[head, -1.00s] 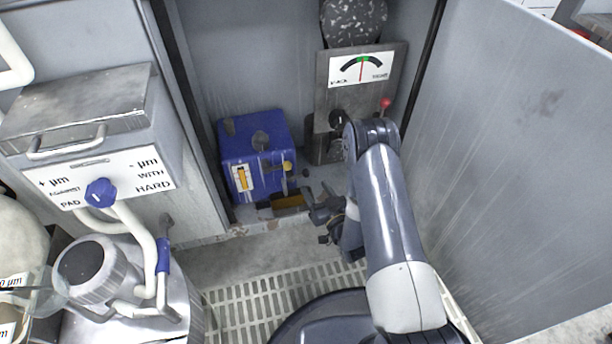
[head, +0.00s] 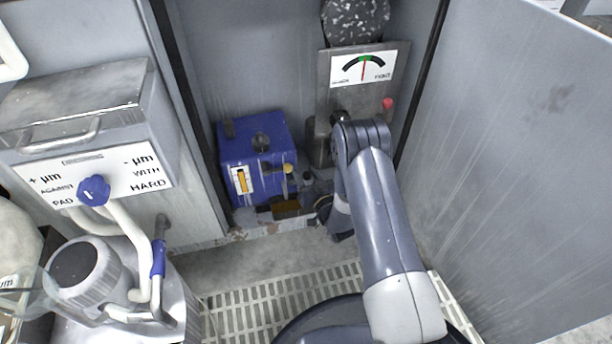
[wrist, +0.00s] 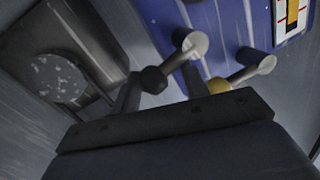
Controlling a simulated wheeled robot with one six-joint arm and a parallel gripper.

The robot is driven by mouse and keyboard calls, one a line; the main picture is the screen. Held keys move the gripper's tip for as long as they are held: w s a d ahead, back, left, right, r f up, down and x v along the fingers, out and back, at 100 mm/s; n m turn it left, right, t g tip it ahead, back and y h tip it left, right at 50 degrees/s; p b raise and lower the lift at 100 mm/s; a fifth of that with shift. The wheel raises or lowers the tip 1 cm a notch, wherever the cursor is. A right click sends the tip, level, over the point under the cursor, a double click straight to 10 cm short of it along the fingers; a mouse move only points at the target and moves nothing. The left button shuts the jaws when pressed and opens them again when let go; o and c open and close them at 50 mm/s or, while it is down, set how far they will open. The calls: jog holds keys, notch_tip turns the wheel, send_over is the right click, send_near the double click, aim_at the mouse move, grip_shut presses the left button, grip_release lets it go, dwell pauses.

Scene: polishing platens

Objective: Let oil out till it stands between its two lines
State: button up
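The blue oil tank (head: 258,150) sits on the cabinet floor, with a white-framed sight glass (head: 241,180) on its front. Amber oil shows in the glass; its level against the lines is too small to tell here. In the wrist view the glass (wrist: 292,14) is cut off by the top edge. Low on the tank are a yellow-knobbed tap (wrist: 218,86) and a black-knobbed tap (wrist: 154,80). My gripper (wrist: 160,88) is open at the tank's lower right, fingers apart, with the black knob appearing between them. Contact is not clear. My gripper is small and dark in the head view (head: 310,188).
An amber tray (head: 287,209) lies below the taps. The cabinet door (head: 510,150) bounds the right side.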

jog(key=c, duration=0.7)
jog(key=shift+s, duration=0.1)
jog(key=shift+s+a+r+n, duration=0.1)
jog(key=shift+a+n, duration=0.05)
jog(key=shift+n, duration=0.4)
jog(key=shift+a+r+n, duration=0.1)
jog(key=shift+n, duration=0.45)
jog(key=o, duration=0.7)
jog(key=shift+c, duration=0.2)
jog(key=o, duration=0.3)
jog(key=shift+o, duration=0.4)
jog(key=shift+r, duration=0.1)
